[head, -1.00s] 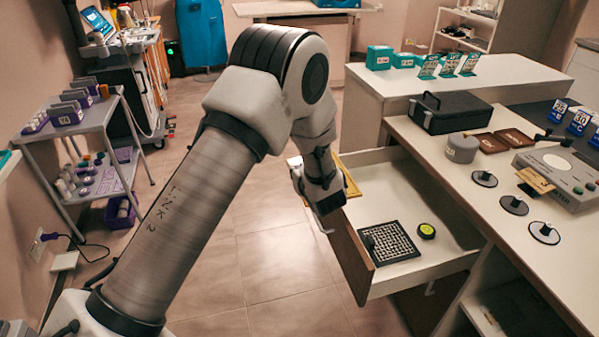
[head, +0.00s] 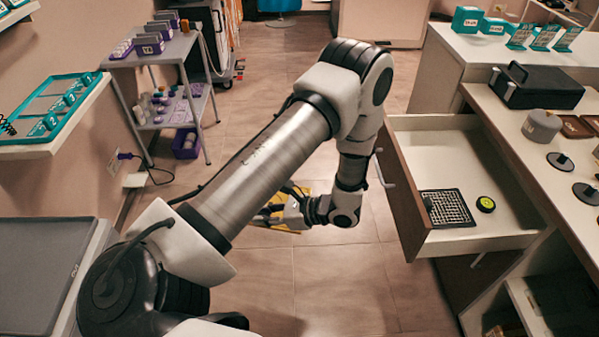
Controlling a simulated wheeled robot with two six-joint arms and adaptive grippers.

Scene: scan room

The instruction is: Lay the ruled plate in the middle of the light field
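My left arm comes in from the lower left and bends down in mid-picture. Its gripper (head: 284,211) points left over the floor, beside a yellow-edged flat piece (head: 290,229) that appears held in it. The arm and gripper cover much of this piece, so I cannot tell whether it is the ruled plate. A black square plate with a white maze-like pattern (head: 446,208) lies in the open drawer, clear of the gripper. No lit field is recognisable. A flat dark grey panel with a pale rim (head: 45,268) is at the lower left. My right gripper is out of view.
The open drawer (head: 478,243) juts out from the right counter and also holds a yellow-green round thing (head: 486,204). A teal tray (head: 52,108) sits on a left wall shelf. A grey trolley (head: 160,56) stands behind. The central floor is clear.

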